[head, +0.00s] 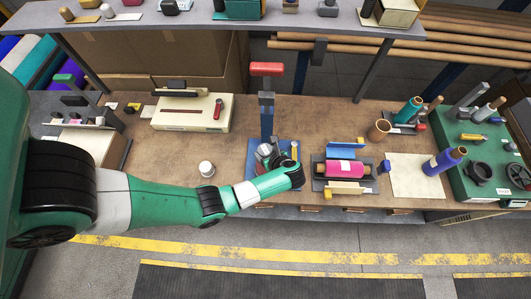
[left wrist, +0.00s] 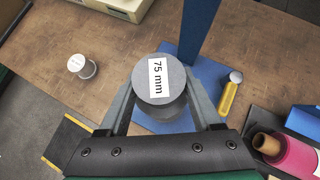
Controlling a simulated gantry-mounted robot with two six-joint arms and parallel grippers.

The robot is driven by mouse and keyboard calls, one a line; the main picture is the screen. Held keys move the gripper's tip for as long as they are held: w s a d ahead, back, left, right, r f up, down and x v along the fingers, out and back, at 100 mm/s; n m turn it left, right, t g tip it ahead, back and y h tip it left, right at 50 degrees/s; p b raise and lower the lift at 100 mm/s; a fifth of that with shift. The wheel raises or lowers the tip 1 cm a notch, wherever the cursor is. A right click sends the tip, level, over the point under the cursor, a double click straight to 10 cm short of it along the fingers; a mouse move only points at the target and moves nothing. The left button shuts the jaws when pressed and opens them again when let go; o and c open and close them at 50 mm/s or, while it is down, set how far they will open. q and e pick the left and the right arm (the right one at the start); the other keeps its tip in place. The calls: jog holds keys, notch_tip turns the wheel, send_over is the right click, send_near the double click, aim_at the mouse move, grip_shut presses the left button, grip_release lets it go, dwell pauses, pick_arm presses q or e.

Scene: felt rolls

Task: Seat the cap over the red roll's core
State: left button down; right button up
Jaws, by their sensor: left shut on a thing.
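My left gripper (head: 268,158) is shut on a grey round cap (left wrist: 178,82) with a white "75 mm" label, seen from above between the fingers in the left wrist view. It holds the cap over the blue mat (left wrist: 207,122); the gap below cannot be told. The magenta-red roll (head: 343,168) lies on a dark cradle to the right of the gripper. Its brown core end (left wrist: 266,143) shows at the lower right in the left wrist view, apart from the cap. My right gripper is not in view.
A blue post with a red top (head: 267,69) stands right behind the gripper. A yellow-handled tool (left wrist: 230,95) lies on the mat. A small white-topped cylinder (head: 206,168) stands alone to the left. A blue block (head: 346,150) is behind the roll.

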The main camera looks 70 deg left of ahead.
pick_arm(q)
grip_release()
dwell(0.3)
jog(key=v, duration=1.1)
jog(key=shift+d+r+p, duration=0.2)
jog(key=shift+r+p, duration=0.05)
jog(key=shift+p, duration=0.05)
jog(key=shift+r, duration=0.1)
